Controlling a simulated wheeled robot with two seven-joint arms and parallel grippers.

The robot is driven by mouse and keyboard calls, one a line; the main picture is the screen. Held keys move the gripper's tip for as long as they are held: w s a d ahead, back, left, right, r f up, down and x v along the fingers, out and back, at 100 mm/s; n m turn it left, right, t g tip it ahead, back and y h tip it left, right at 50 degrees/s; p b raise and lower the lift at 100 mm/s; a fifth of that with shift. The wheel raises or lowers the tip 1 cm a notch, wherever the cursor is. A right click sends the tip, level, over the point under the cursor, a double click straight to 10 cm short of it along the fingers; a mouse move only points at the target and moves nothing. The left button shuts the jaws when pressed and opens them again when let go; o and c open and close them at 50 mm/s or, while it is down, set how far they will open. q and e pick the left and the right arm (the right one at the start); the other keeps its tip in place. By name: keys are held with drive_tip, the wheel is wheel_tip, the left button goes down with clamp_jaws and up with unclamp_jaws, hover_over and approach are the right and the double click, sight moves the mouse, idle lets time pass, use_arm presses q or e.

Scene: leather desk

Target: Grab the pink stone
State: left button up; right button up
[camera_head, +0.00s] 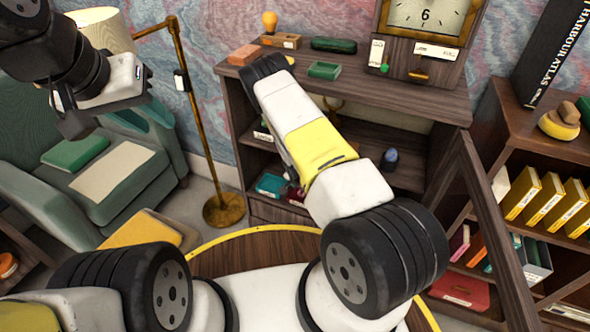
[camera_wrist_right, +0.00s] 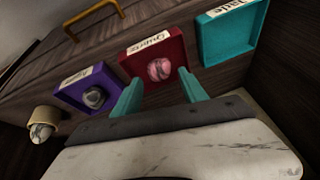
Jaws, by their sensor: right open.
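The pink stone (camera_wrist_right: 158,69) lies in a red tray labelled "Quartz" (camera_wrist_right: 135,63) in the right wrist view. My right gripper (camera_wrist_right: 160,93) is open, with its two teal fingers apart at the tray's near edge. The stone shows between and just beyond the fingertips, and nothing is held. In the head view the right arm reaches over the cabinet, and its gripper is hidden. My left gripper (camera_head: 75,124) is at the upper left, above the green armchair, and its fingers cannot be made out.
A purple tray (camera_wrist_right: 71,95) with a grey stone (camera_wrist_right: 94,97) is left of the red tray, and a teal tray labelled "Jade" (camera_wrist_right: 240,38) is right. A pale stone in a tan cup (camera_wrist_right: 42,131) stands further left. The wooden cabinet (camera_head: 440,97) encloses the shelf.

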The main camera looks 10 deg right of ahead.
drive_tip(key=x, duration=0.5)
drive_tip(key=shift+w+d, duration=0.1)
drive_tip(key=shift+d, duration=0.05)
clamp_jaws()
